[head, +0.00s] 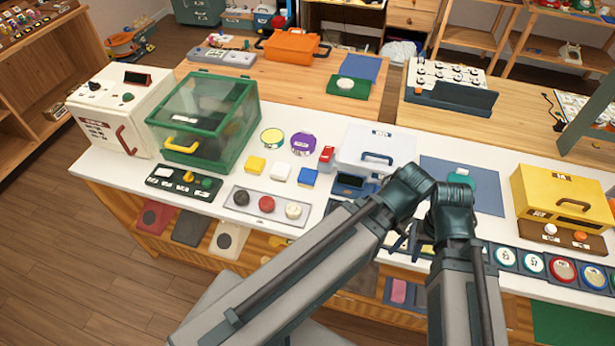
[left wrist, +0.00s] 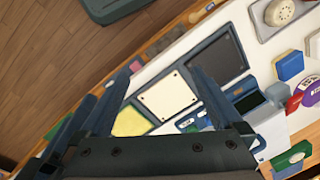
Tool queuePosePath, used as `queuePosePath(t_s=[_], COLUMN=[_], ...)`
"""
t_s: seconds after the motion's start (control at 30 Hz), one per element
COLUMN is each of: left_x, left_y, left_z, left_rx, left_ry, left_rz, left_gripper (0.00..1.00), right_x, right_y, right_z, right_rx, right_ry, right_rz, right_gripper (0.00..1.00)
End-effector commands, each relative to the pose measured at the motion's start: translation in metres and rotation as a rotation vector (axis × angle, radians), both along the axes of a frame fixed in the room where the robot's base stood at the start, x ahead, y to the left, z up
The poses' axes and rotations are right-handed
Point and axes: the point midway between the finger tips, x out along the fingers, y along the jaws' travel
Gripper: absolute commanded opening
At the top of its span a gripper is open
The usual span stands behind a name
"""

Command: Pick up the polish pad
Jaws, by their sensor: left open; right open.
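Three flat square pads lie in a row on dark blue bases in the left wrist view: a yellow pad (left wrist: 130,121), a cream pad (left wrist: 167,97) and a dark grey pad (left wrist: 222,50). I cannot tell for sure which is the polish pad. My left gripper (left wrist: 167,78) is open and empty, its fingers on either side of the cream pad in the picture; the height above it is unclear. In the head view my left arm covers most of this row. My right gripper (head: 408,243) is open near the table's front, partly hidden by my arms.
On the white table (head: 105,180) a tray (head: 253,212) of round knobs stands left of the pads. Yellow, white and blue blocks (head: 308,177), a green clear-lidded box (head: 205,118), a white case (head: 350,152) and a yellow box (head: 545,190) stand around. My arms are close together.

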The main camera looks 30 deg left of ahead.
Motion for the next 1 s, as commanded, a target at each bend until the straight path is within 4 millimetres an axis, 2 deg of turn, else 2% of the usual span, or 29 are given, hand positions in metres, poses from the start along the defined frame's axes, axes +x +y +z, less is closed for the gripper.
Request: queuePosePath(t_s=[0.07,0.17,0.27,0.4,0.5,0.6,0.73,0.83,1.0], left_x=[0.010,0.037,0.074,0.119,0.141,0.154,0.161,0.163,0.163], left_y=[0.006,0.027,0.066,0.136,0.189,0.235,0.279,0.298,0.306], left_z=[0.001,0.003,0.006,0.010,0.012,0.014,0.016,0.016,0.016], left_rx=[-0.002,-0.009,-0.018,-0.028,-0.032,-0.035,-0.037,-0.037,-0.038], left_ry=[-0.006,-0.022,-0.047,-0.080,-0.100,-0.113,-0.123,-0.128,-0.130], left_rz=[0.066,0.273,0.602,1.106,1.437,1.714,1.968,2.077,2.132], left_gripper=[1.00,1.00,1.00,1.00,1.00,1.00,1.00,1.00,1.00], right_x=[0.000,0.000,0.000,0.000,0.000,0.000,0.000,0.000,0.000], right_y=[0.000,0.000,0.000,0.000,0.000,0.000,0.000,0.000,0.000], right_z=[0.001,0.004,0.007,0.011,0.013,0.015,0.017,0.018,0.018], right_rx=[0.000,0.000,0.000,0.000,0.000,0.000,0.000,0.000,0.000], right_ry=[0.000,0.000,0.000,0.000,0.000,0.000,0.000,0.000,0.000], right_rz=[0.000,0.000,0.000,0.000,0.000,0.001,0.001,0.001,0.001], right_gripper=[0.50,0.50,0.50,0.50,0.50,0.50,0.50,0.50,0.50])
